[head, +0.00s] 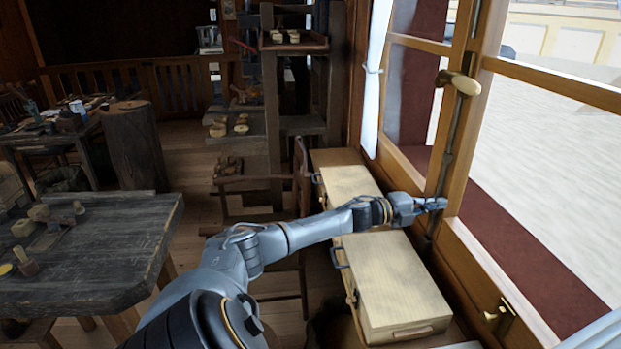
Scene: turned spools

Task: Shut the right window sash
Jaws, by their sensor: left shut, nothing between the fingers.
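The window stands at the right of the head view. Its right sash (550,82) has a wooden frame and crossbar, with bright ground showing through the panes. Its left sash (418,43) is beyond it. A pale knob-like handle (458,83) sits on the upright between the sashes, with a dark rod running down below it. My left gripper (437,203) is shut and empty. Its tips are at the lower part of that upright in the picture; I cannot tell whether they touch it. How far the right sash stands open is unclear. My right gripper is not in view.
Two pale wooden boxes (392,285) (348,183) stand below the window, under my left arm. A brass fitting (500,318) is on the lower window frame. A dark worktable (110,245) is at left. A chair and shelves stand behind my arm.

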